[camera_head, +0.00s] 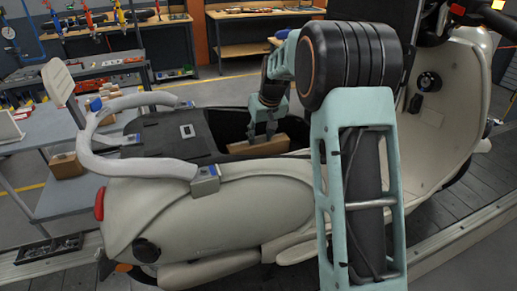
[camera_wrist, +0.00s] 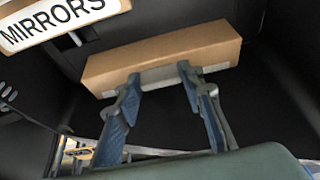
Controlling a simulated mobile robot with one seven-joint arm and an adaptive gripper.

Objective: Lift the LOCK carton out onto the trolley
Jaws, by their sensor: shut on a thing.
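A plain brown carton (camera_head: 258,146) is in the dark open compartment of the cream scooter (camera_head: 205,215). In the wrist view the carton (camera_wrist: 165,58) lies at a slant, with a pale strip along its near lower edge. No LOCK lettering is readable on it. My gripper (camera_head: 262,134) reaches down into the compartment from above. Its two blue-padded fingers (camera_wrist: 160,78) are shut on the carton at the pale strip. I cannot tell whether the carton touches the compartment floor. A grey trolley or bench (camera_head: 35,128) stands at the left.
The scooter's grab rail (camera_head: 140,165) and raised compartment rim lie between the carton and the left side. Another brown carton (camera_head: 67,165) rests on the grey furniture at left.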

